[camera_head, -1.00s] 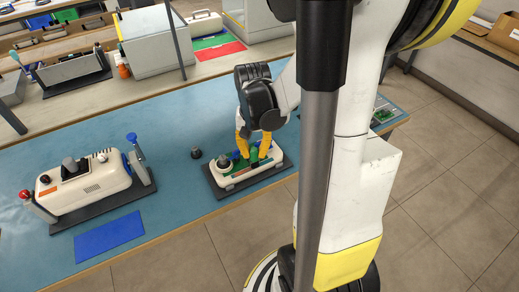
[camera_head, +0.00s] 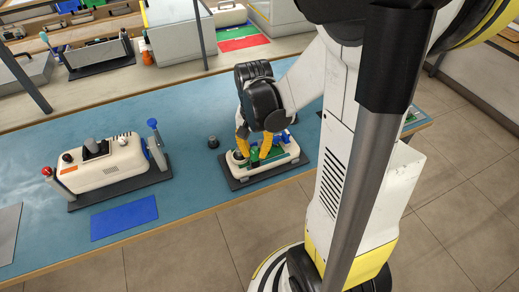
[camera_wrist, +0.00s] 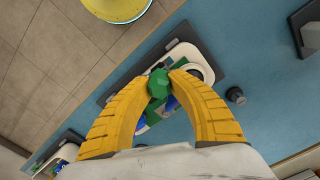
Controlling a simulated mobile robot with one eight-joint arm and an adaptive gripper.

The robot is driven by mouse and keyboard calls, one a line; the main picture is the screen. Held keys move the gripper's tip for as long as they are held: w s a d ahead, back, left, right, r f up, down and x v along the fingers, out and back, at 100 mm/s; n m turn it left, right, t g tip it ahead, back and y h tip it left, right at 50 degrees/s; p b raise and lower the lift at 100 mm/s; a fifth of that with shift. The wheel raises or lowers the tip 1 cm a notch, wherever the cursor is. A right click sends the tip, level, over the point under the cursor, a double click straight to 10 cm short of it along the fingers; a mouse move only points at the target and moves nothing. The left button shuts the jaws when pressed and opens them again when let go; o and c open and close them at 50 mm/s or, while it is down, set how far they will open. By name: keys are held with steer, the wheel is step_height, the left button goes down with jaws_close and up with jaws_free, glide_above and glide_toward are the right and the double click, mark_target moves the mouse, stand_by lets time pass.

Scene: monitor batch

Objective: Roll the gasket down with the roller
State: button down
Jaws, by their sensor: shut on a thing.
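My gripper (camera_head: 254,150) has its yellow fingers over the white housing (camera_head: 291,150) on a dark mat. It is shut on a green faceted piece, apparently the roller (camera_head: 253,157). In the wrist view the green roller (camera_wrist: 158,83) sits between the fingertips (camera_wrist: 160,78). The white housing (camera_wrist: 190,52) lies beneath it, with green and blue parts inside and a round dark part near one end. I cannot make out the gasket. The fingers hide much of the housing, and I cannot tell whether the roller touches it.
A dark round knob (camera_head: 213,142) stands on the blue table, left of the housing. Further left are a larger white device (camera_head: 105,170) on a dark stand, a blue mat (camera_head: 124,217) and a grey sheet (camera_head: 8,232). Clear table lies behind the housing.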

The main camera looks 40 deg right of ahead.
steer(key=shift+w+a+r, duration=0.1)
steer(key=shift+w+a, duration=0.05)
steer(key=shift+a, duration=0.4)
steer(key=shift+w+a, duration=0.15)
steer(key=shift+a, duration=0.4)
step_height(320, 180, up, 7)
steer(key=p, duration=0.5)
steer(key=shift+p, duration=0.35)
steer(key=shift+d, duration=0.1)
step_height(320, 180, down, 6)
steer(key=b, duration=0.5)
steer(key=shift+f+b, duration=0.5)
steer(key=shift+b, duration=0.1)
stand_by(0.5)
